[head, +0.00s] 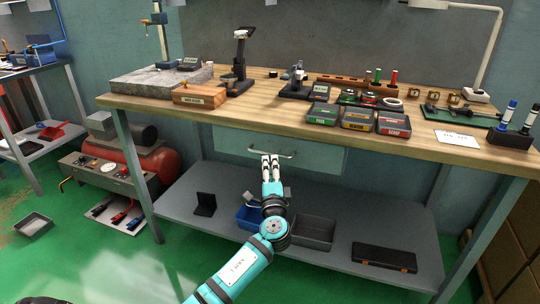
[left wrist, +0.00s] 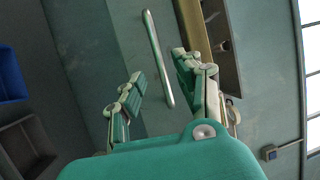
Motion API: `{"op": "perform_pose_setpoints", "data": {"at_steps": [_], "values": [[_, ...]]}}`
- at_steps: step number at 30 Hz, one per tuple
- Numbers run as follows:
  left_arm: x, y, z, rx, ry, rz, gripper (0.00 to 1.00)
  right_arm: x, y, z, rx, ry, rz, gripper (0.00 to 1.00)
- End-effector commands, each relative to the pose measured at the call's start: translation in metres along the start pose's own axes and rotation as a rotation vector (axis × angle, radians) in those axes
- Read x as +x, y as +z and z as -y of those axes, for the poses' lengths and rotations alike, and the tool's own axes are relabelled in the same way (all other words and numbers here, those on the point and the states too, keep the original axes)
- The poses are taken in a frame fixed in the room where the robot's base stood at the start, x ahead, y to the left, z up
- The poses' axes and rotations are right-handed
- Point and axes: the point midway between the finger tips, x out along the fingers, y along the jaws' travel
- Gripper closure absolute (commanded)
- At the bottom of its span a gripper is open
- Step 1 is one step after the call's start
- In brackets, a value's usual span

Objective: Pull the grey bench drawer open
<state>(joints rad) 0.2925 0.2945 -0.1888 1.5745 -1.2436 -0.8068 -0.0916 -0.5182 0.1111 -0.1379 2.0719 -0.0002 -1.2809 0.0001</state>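The grey bench drawer (head: 320,160) is under the wooden worktop in the head view, its front flush-looking and apparently closed. Its pale bar handle (head: 288,154) runs across the front, partly hidden by my left gripper (head: 270,158). In the left wrist view the handle (left wrist: 157,55) appears as a slanted metal bar against the drawer front. My left gripper (left wrist: 157,72) is open there, with one finger on each side of the bar. I see no finger pressing on it; the exact gap in depth is unclear. My right gripper is in neither view.
The worktop (head: 240,108) overhangs the drawer and carries small bins (head: 358,122), tools and a stone slab. The lower shelf (head: 345,221) holds a blue bin (head: 247,219), a grey bin (head: 313,232) and a black case (head: 384,257). Green floor lies open in front.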

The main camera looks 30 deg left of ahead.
Motion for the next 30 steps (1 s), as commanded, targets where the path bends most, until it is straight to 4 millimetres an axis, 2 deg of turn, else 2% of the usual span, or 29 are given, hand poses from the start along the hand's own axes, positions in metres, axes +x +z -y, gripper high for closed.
{"op": "perform_pose_setpoints", "data": {"at_steps": [3,9,14,22,30], "values": [[0.025,0.0,0.0,0.001,-0.001,0.002,0.66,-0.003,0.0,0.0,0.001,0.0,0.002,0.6],[0.052,0.0,-0.001,-0.001,0.0,0.0,0.66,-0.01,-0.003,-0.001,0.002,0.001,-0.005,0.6],[0.06,0.0,0.0,-0.001,0.001,-0.001,0.66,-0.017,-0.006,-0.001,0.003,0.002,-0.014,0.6],[0.061,0.0,-0.001,-0.001,0.001,-0.001,0.66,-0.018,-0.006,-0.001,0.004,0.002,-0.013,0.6],[0.061,0.0,-0.001,-0.001,0.001,-0.001,1.0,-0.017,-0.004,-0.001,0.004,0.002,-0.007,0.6]]}}
